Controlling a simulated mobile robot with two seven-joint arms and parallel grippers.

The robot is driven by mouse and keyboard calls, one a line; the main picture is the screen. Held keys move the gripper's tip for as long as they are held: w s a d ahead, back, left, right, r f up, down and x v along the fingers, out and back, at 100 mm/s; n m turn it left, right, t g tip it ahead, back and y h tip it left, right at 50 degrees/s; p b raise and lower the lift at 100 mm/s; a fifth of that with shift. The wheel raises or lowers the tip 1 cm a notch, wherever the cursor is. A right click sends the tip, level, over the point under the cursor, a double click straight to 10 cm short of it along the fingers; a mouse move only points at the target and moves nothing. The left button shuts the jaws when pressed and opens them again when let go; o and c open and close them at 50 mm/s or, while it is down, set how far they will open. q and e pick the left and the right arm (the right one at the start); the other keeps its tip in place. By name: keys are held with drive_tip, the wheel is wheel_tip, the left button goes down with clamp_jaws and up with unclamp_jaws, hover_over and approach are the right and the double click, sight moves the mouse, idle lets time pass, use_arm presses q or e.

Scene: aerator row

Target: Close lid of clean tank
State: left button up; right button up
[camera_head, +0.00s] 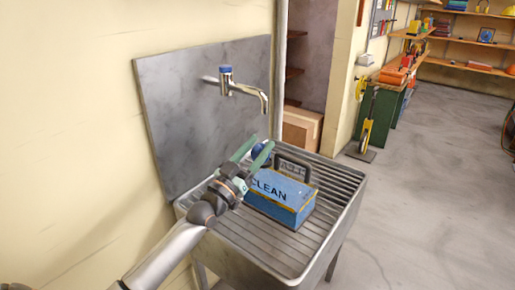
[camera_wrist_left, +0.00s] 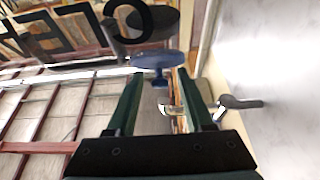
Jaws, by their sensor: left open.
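The clean tank (camera_head: 285,195) is a blue box with worn yellowish edges, marked CLEAN, sitting on the ribbed metal sink top. A dark grey loop handle (camera_head: 305,164) stands at its back. A round blue part (camera_head: 262,153), seemingly the lid, shows beside my left gripper (camera_head: 253,147). In the left wrist view the blue disc (camera_wrist_left: 158,61) lies around the tips of my open green fingers (camera_wrist_left: 160,78); contact is unclear. A dark round shape (camera_wrist_left: 152,22), perhaps the opening, shows beyond it near upside-down lettering. My gripper hides the tank's left end. My right gripper is not in view.
The metal sink (camera_head: 335,230) has a raised rim around the tank. A tap (camera_head: 240,88) with a blue top juts from the metal backsplash (camera_head: 180,120) above my gripper.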

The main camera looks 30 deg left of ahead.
use_arm(q)
drive_tip(key=shift+c, duration=0.3)
clamp_jaws()
idle(0.3)
